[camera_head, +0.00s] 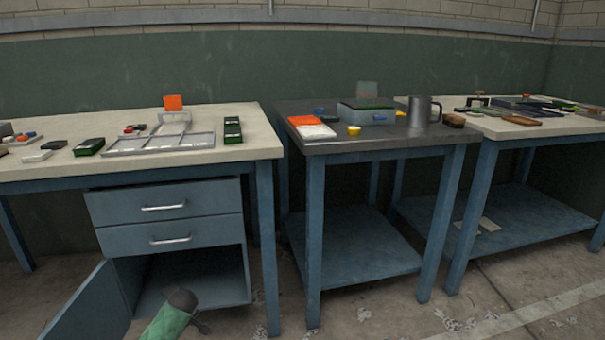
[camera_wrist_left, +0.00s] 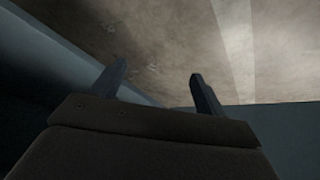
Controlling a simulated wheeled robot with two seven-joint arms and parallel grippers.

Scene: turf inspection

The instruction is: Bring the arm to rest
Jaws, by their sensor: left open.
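My left gripper (camera_wrist_left: 157,80) shows in the left wrist view with its two dark fingers spread apart. Nothing is between the fingers; mottled grey-brown floor lies beyond them. In the head view a green, dark-capped part, which looks like a piece of my arm, shows at the bottom edge in front of the open cabinet (camera_head: 220,277). The left fingertips cannot be made out clearly there. My right gripper is in neither view.
The cabinet door (camera_head: 85,308) hangs open at lower left; two drawers (camera_head: 165,218) above are closed. A cream-topped bench (camera_head: 245,135) and grey-topped table (camera_head: 390,138) carry small objects. Another bench (camera_head: 500,128) stands at right. Floor (camera_head: 390,315) in front of the tables is clear.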

